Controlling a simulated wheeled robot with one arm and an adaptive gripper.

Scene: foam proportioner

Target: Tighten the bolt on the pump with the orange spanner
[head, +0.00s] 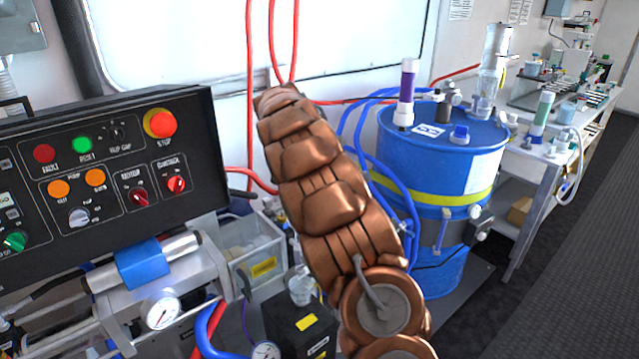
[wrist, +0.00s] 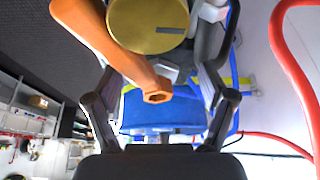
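The orange spanner (wrist: 122,52) shows in the wrist view, slanting from the upper left to a ring end that faces the camera between my fingers. A round brass-coloured disc (wrist: 150,18) lies beside its handle. My gripper (wrist: 157,70) has its two dark fingers apart, one on each side of the ring end. The fingertips are partly hidden, so I cannot tell whether they hold the spanner. In the head view my copper arm hides the gripper, and no spanner shows. I cannot pick out the pump's bolt in either view.
A blue drum (head: 440,155) with a yellow band stands right of my arm; blue also shows behind the spanner (wrist: 165,112). A black control panel (head: 100,165) is at left. Red hoses (head: 250,90) and blue hoses (head: 402,205) run nearby. A bench (head: 540,150) stands at right beside clear floor.

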